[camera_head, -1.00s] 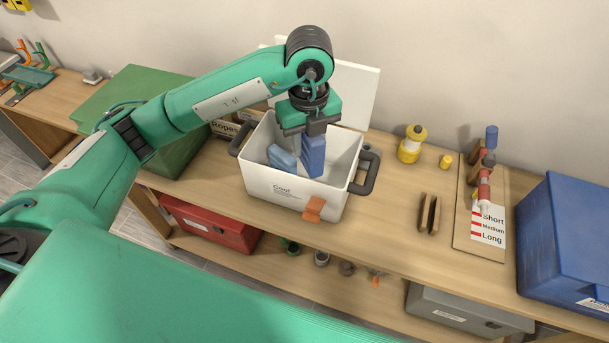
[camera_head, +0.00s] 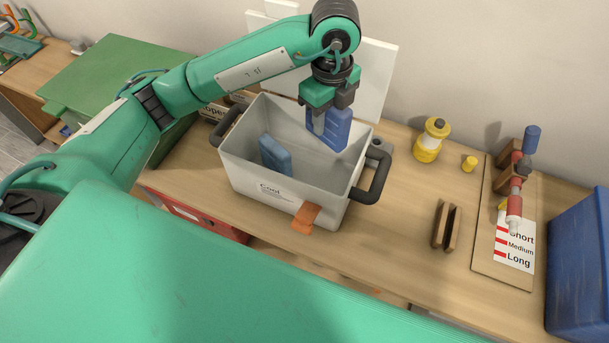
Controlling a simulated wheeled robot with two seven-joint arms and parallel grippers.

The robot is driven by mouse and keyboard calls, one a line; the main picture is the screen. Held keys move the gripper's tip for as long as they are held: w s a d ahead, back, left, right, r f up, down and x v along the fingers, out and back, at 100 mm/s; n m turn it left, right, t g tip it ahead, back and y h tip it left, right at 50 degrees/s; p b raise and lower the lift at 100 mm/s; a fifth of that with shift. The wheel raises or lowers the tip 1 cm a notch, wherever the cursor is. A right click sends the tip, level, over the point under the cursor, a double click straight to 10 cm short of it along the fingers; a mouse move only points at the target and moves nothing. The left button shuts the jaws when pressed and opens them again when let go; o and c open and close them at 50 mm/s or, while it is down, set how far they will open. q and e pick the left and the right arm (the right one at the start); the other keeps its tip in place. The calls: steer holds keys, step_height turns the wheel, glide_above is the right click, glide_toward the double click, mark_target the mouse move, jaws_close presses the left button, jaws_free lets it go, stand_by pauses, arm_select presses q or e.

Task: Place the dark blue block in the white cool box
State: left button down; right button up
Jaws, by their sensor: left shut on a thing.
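The white cool box (camera_head: 268,197) stands open on the wooden bench, its white lid (camera_head: 378,80) raised behind it. My left gripper (camera_head: 331,122) points down over the box's back right part. It is shut on the dark blue block (camera_head: 336,132), which hangs upright at the box's opening; its lower end is inside the outline of the rim. I cannot tell how far it is from the walls. A lighter blue block (camera_head: 276,155) leans inside the box at the left. My right gripper is out of view.
A green box (camera_head: 105,75) stands left of the cool box. To the right are a yellow lantern (camera_head: 431,141), a small wooden holder (camera_head: 446,226), a board with a label (camera_head: 485,247) and a blue bin (camera_head: 580,265). The cool box's dark handles (camera_head: 376,180) stick out at its sides.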

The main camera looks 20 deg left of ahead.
arm_select(q)
steer(key=shift+w+f, duration=0.1)
steer(key=shift+f, duration=0.35)
steer(key=f+p, duration=0.2)
steer(key=f, duration=1.6)
steer(key=shift+s, duration=0.2)
steer(key=shift+f, duration=0.4)
steer(key=shift+f, duration=0.2)
steer(key=c, duration=1)
jaws_free()
steer(key=shift+r, duration=0.1)
